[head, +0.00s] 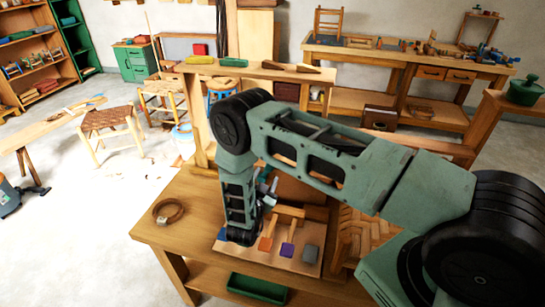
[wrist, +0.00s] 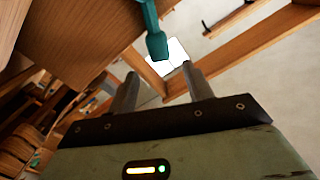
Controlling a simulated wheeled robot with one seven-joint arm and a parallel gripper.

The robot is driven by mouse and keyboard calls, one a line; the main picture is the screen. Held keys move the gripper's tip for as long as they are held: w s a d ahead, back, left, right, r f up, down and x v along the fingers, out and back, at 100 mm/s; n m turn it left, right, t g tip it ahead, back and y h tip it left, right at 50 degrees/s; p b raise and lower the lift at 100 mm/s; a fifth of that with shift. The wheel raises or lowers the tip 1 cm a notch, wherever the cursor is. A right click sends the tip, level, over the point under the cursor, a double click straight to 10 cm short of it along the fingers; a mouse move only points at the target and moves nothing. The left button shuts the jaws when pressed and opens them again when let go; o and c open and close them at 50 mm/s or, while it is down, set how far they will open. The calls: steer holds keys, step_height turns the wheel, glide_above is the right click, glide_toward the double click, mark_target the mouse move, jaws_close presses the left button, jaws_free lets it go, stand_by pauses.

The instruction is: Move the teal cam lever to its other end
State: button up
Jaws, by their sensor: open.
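The teal cam lever (wrist: 154,35) shows at the top of the wrist view, a teal bar with a thicker rounded end pointing down toward my gripper. My gripper (wrist: 160,72) is open, its two dark fingers apart. In the picture, the lever's end lies between the two fingertips and just beyond them; I cannot tell whether they touch. No object is held. In the head view my arm reaches down over the workbench (head: 165,233) and hides much of the gripper and lever area.
A board (head: 237,252) on the bench carries orange (head: 266,244), purple (head: 288,249) and grey (head: 310,253) blocks. A coiled brown ring (head: 168,211) lies at left. A green tray (head: 257,288) sits below. A wooden panel (wrist: 75,40) stands close at left in the wrist view.

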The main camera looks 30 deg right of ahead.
mark_target(266, 170)
steer(key=p+x, duration=0.3)
steer(key=x, duration=0.7)
steer(key=shift+f, duration=0.1)
jaws_close()
